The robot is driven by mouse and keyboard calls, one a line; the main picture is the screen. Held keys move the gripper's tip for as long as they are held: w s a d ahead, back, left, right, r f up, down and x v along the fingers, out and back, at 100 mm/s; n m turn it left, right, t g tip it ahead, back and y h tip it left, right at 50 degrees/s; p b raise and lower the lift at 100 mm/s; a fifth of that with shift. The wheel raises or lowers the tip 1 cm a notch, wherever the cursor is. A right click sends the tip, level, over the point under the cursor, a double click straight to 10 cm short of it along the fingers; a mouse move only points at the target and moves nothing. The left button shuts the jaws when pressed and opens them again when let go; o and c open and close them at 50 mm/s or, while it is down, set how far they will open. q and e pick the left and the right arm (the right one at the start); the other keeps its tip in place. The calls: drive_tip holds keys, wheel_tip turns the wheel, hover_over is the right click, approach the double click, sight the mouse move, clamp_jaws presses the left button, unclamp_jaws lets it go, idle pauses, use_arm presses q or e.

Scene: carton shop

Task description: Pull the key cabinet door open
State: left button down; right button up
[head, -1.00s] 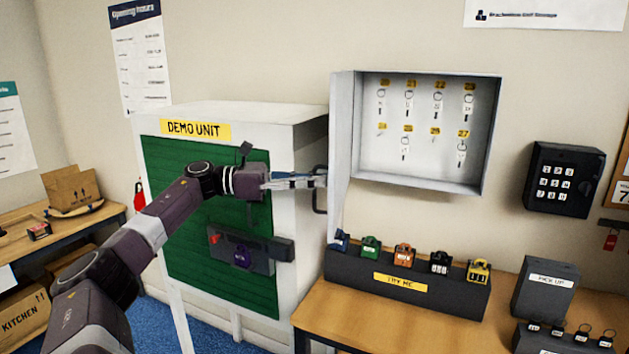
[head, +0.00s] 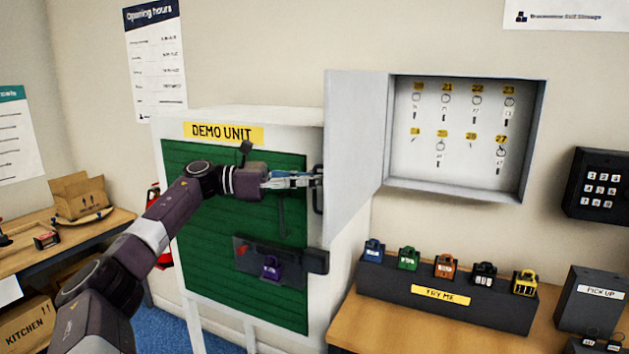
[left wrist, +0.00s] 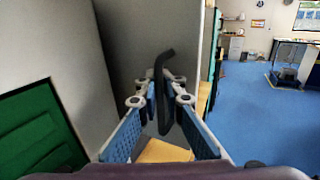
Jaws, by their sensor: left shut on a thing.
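The key cabinet (head: 388,194) is on the wall, with several keys hanging under yellow number tags. Its grey door (head: 350,150) is swung wide open to the left, out from the wall. My left gripper (head: 312,180) is at the door's left edge, shut on the dark door handle (head: 318,190). In the left wrist view the blue-padded fingers (left wrist: 163,100) close around the dark bent handle (left wrist: 165,68), with the grey door (left wrist: 120,35) behind it. My right gripper is in neither view.
The white demo unit (head: 345,265) with a green shutter (head: 215,245) stands close behind my left arm. Below the cabinet, a dark padlock stand (head: 400,290) sits on a wooden table (head: 375,325). A black keypad box (head: 600,185) hangs at the right.

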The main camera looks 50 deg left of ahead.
use_arm(q)
drive_tip(key=c, duration=2.4)
unclamp_jaws()
drive_tip(key=shift+r, duration=0.1)
drive_tip(key=shift+s+a, duration=0.2)
drive_tip(key=v, duration=1.1)
drive_tip(key=shift+s+a, duration=0.15)
